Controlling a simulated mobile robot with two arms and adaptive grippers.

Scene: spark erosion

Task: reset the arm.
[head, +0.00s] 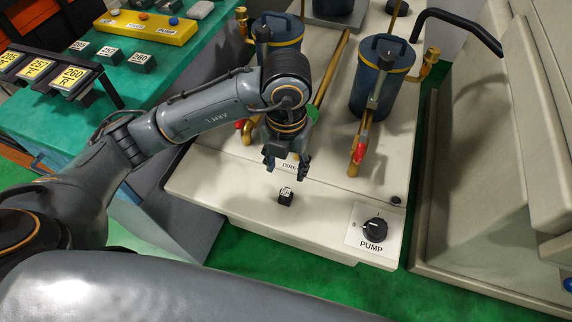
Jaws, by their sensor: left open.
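My left arm (205,115) reaches in from the left over the beige machine top. My left gripper (286,166) points down with its fingers apart and nothing between them. It is above and just behind a small dark block (286,196) with a light marked top, which sits on the beige surface (230,190). The gripper and the block look apart. My right gripper does not show.
A black PUMP knob (375,229) is at the front right. Two dark canisters (381,80) (277,38) with brass pipes stand behind. A green table (150,85) at left holds labelled blocks and a yellow tray (147,27). A beige cabinet (490,150) stands right.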

